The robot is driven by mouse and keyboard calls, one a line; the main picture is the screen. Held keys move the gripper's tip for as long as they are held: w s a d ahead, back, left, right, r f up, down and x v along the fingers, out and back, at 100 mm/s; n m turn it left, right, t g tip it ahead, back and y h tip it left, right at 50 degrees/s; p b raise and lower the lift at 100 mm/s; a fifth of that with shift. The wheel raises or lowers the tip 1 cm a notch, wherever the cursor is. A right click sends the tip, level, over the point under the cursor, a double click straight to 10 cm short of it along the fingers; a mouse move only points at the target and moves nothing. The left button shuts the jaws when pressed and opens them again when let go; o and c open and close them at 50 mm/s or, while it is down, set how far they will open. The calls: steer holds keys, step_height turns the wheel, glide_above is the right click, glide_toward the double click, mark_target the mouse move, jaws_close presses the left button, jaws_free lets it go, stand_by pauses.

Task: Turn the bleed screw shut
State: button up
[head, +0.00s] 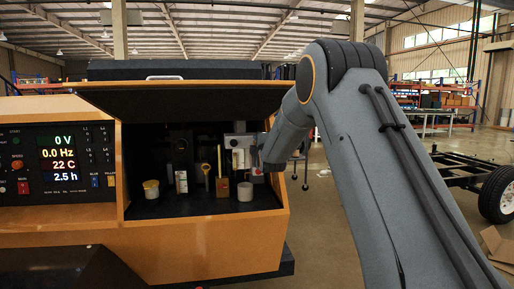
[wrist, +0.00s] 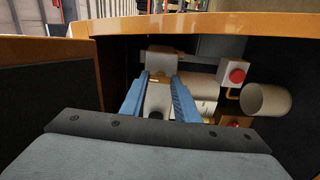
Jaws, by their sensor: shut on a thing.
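My gripper (wrist: 160,78) has its two blue fingers reaching into the dark compartment in the wrist view. They are closed around a small pale piece (wrist: 158,95), with a dark round spot below it. This piece may be the bleed screw, but its shape is mostly hidden between the fingers. A grey-white block (wrist: 161,62) is just beyond the fingertips. In the head view my arm comes in from the right to the compartment's right side, next to a grey-white unit (head: 240,142). The fingers are hard to make out there.
The raised lid (head: 190,97) overhangs the open compartment. A white pot with a yellow top (head: 151,189) and a pale cylinder (head: 245,191) stand on its floor. In the wrist view a red button box (wrist: 236,73) and a beige cup (wrist: 266,101) are close on the right.

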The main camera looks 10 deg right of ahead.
steer(key=shift+n, duration=0.4)
steer(key=o, duration=1)
steer(key=shift+o, duration=0.2)
steer(key=s, duration=0.7)
steer(key=shift+s+b, duration=0.4)
steer(key=s+f+m+g+p, duration=0.3)
steer(key=s+f+m+g, duration=0.3)
steer(key=s, duration=0.7)
steer(key=s+f+m+g+p, duration=0.2)
steer(key=s+f+m+g, duration=0.2)
steer(key=s+f, duration=0.6)
steer(key=s+f+m+g+p, duration=0.1)
steer(key=s+m+g+p, duration=0.2)
steer(key=s, duration=2.8)
steer(key=m+g, duration=0.5)
steer(key=shift+f, duration=0.35)
